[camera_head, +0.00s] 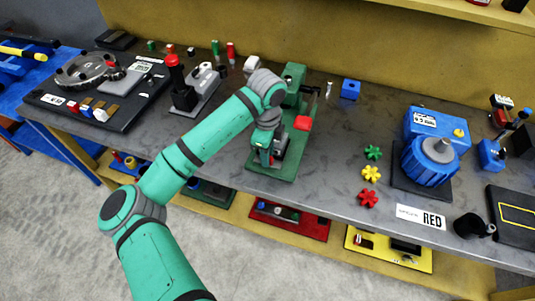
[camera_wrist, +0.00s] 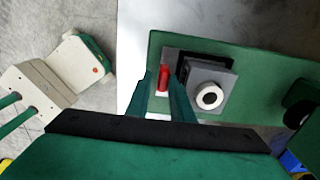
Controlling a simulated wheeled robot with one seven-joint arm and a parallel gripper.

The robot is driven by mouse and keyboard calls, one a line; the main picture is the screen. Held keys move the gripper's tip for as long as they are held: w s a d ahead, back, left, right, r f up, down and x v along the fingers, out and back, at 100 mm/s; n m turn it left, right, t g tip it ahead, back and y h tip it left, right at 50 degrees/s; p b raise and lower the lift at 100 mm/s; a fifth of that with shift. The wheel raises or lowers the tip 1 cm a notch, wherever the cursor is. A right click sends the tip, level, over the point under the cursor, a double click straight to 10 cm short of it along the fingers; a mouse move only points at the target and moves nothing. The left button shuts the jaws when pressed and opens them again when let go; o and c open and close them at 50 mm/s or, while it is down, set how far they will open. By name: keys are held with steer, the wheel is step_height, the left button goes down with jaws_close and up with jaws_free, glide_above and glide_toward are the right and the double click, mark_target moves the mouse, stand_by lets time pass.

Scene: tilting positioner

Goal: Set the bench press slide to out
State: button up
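The bench press is green, with a base plate (camera_head: 257,168) and a column (camera_head: 293,80), and stands at the middle of the bench in the head view. A red-ended lever (camera_head: 302,123) sticks out at its right. In the wrist view, the press slide is a grey block (camera_wrist: 222,79) with a white ring, lying on the green plate (camera_wrist: 285,70). A red tab (camera_wrist: 163,78) stands at the block's left side. My gripper (camera_wrist: 162,85) has its fingers on either side of the red tab, with a gap between them. My arm partly hides the press in the head view.
A red-knobbed lever unit (camera_head: 192,92) stands left of the press. A blue motor-like unit (camera_head: 430,155) and several coloured knobs (camera_head: 371,173) are at the right. A black panel with a dial (camera_head: 90,75) is at the far left. The bench between press and knobs is clear.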

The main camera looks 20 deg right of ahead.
step_height(320, 180, up, 11)
stand_by(0.6)
steer(key=shift+f, duration=0.1)
stand_by(0.3)
